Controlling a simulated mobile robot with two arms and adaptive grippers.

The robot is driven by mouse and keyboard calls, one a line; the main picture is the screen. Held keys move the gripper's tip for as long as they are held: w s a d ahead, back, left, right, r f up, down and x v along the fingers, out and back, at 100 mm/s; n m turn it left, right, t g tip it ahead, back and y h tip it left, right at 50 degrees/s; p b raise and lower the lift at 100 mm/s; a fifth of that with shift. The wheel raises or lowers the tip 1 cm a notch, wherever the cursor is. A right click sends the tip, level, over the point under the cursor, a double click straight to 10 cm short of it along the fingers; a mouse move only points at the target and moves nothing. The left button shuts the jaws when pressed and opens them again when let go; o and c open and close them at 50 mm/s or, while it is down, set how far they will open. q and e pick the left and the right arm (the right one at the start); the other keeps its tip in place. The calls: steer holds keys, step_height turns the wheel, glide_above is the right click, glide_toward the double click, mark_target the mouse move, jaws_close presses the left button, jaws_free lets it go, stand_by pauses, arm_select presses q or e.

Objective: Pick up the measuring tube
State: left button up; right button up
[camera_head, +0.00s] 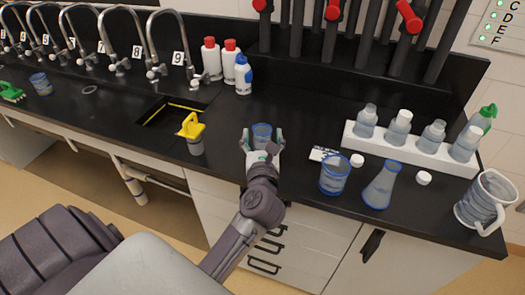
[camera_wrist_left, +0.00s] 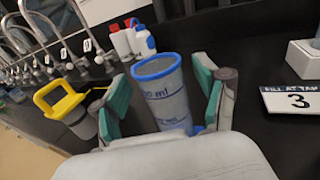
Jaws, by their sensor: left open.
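The measuring tube (camera_head: 261,131) is a clear, blue-rimmed vessel standing upright near the front edge of the black counter. In the left wrist view the tube (camera_wrist_left: 165,100) shows "ml" lettering and an open top. My left gripper (camera_head: 262,135) is open, with one green-padded finger on each side of the tube. In the left wrist view the fingers of this gripper (camera_wrist_left: 163,80) show small gaps to the tube's sides. The tube's lower part is partly hidden by the gripper body. My right gripper is not in view.
A yellow-handled item (camera_head: 195,134) stands left of the tube beside a sink. A blue-rimmed beaker (camera_head: 335,175), a flask (camera_head: 381,186) and a jug (camera_head: 485,203) stand to the right. A card reads "Fill at tap 3" (camera_wrist_left: 297,100). Bottles (camera_head: 243,75) and numbered taps line the back.

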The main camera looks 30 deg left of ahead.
arm_select(q)
steer(key=shift+w+a, duration=0.35)
steer(key=shift+w, duration=0.15)
steer(key=c, duration=1.2)
